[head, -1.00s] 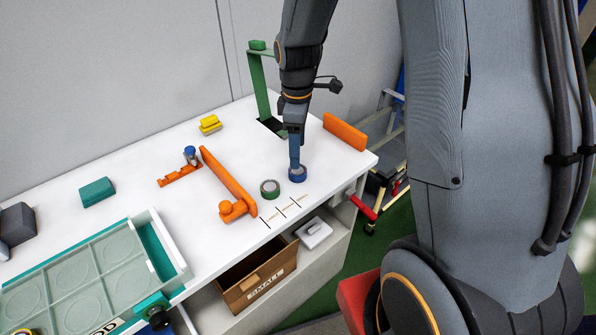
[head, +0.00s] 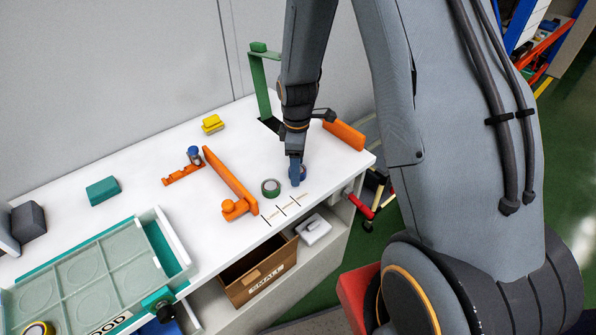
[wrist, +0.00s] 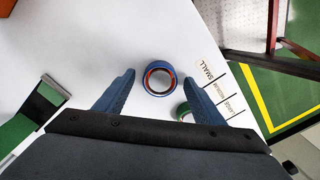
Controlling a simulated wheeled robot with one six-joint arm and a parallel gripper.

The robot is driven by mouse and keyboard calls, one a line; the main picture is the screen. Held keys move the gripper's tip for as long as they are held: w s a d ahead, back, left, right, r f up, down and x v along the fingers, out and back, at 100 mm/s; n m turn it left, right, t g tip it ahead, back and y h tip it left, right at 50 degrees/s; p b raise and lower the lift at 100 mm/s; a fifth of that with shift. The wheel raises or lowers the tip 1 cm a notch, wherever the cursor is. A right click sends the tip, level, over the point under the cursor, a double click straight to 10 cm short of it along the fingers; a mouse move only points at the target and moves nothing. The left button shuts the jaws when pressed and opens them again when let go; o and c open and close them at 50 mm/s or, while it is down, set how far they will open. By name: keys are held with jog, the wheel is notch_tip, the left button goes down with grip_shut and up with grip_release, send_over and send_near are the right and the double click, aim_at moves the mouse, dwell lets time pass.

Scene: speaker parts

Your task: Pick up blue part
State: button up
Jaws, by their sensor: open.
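The blue part (head: 303,174) is a short round ring on the white table, partly hidden behind my fingers in the head view. In the wrist view the blue part (wrist: 150,90) shows a blue rim with an orange-red inside. My gripper (head: 295,182) points down at it. In the wrist view my gripper (wrist: 158,79) is open, with one blue finger on each side of the ring and a gap to each. I cannot tell the exact height of the fingertips above the table.
A green ring (head: 270,188) lies close beside the blue part, near the right finger in the wrist view. An orange bar fixture (head: 230,180) stands to the left. A green bracket (head: 262,85) and an orange block (head: 344,134) stand behind. Size labels (wrist: 208,70) mark the table edge.

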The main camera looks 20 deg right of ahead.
jog(key=c, duration=1.4)
jog(key=shift+r, duration=0.15)
